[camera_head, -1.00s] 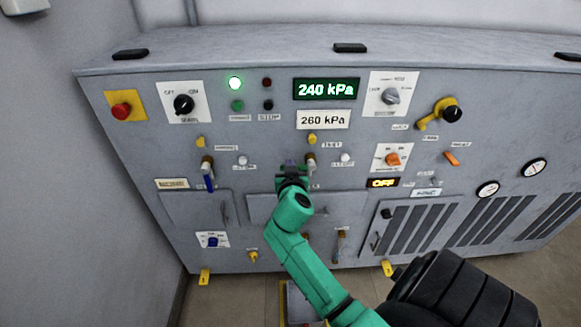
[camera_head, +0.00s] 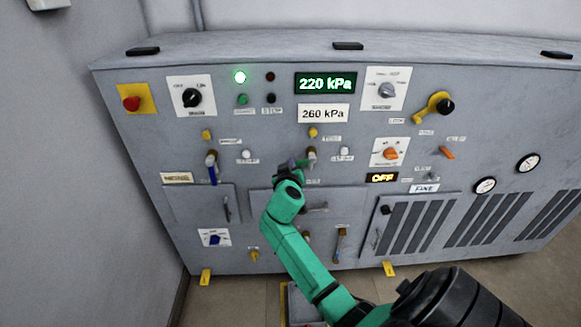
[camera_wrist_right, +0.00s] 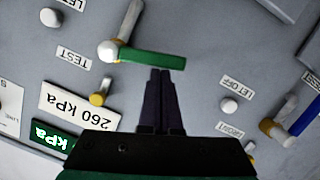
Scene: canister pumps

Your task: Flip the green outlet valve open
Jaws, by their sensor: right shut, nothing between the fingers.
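The green outlet valve handle (camera_wrist_right: 150,58) shows in the right wrist view. It reaches sideways from its pale round pivot, roughly crosswise to the brass pipe piece. In the head view the valve's body (camera_head: 311,155) shows under the TEST label, and my gripper largely hides the handle. My right gripper (camera_head: 289,166) is shut and empty in front of the panel, just left of the valve. In the right wrist view its fingertips (camera_wrist_right: 161,73) lie right at the handle's edge, near its free end; I cannot tell if they touch. My left gripper is not in view.
A blue-handled valve (camera_head: 211,168) stands to the left. The pressure display (camera_head: 325,83) reads 220 kPa, above a 260 kPa plate (camera_head: 323,114). A yellow knob (camera_head: 313,132) sits just above the green valve, and a white LET OFF button (camera_head: 345,154) is to its right.

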